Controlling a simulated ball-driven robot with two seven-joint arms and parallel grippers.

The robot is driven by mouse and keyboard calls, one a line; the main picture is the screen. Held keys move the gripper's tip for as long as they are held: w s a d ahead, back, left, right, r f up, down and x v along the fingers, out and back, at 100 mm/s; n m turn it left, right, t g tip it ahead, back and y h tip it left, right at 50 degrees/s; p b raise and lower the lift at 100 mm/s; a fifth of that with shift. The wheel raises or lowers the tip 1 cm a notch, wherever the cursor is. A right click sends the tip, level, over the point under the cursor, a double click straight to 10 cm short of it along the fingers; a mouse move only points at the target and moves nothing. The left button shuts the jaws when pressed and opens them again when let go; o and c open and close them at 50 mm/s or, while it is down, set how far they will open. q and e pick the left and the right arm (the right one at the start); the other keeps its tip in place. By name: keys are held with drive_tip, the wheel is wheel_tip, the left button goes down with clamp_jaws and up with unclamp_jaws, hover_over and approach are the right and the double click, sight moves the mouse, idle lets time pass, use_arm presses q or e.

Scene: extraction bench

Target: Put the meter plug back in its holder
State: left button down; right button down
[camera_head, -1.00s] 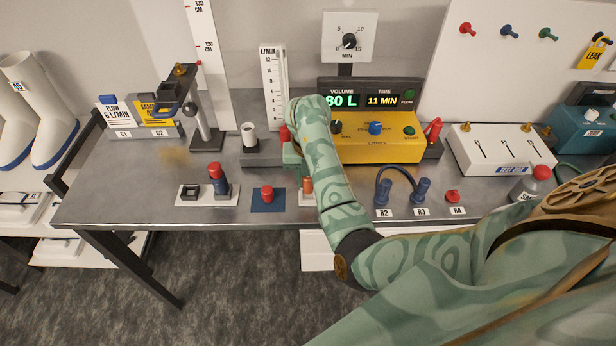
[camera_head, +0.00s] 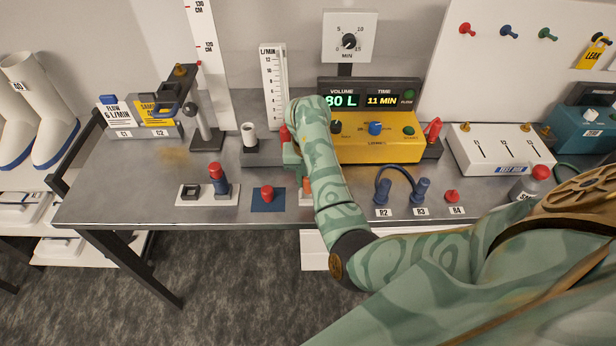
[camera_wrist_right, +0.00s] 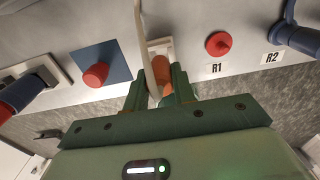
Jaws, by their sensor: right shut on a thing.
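An orange plug (camera_wrist_right: 162,68), which I take to be the meter plug, stands between the fingers of my right gripper (camera_wrist_right: 165,88). The gripper is shut on it. A pale cable or strip passes close beside the plug in the right wrist view. A small white holder (camera_wrist_right: 160,44) is right at the plug; I cannot tell whether the plug is inside it or just above. In the head view my right gripper (camera_head: 293,165) points down at the bench's front edge, and the orange plug (camera_head: 307,186) shows partly behind my arm. My left gripper is not in view.
A red plug (camera_head: 267,194) on a blue mat and a white block with a red-topped blue plug (camera_head: 218,180) stand left. Red R1 plug (camera_wrist_right: 219,43) is close right. A blue-cabled pair (camera_head: 382,190) and the yellow meter box (camera_head: 385,150) are beyond my arm.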

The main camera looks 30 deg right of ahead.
drive_tip(key=shift+f+b, duration=0.9)
drive_tip(key=shift+f, duration=0.2)
drive_tip(key=c, duration=1.1)
unclamp_jaws()
wheel_tip(320, 180, up, 16)
drive_tip(key=p, duration=0.9)
drive_tip(key=shift+r, duration=0.15)
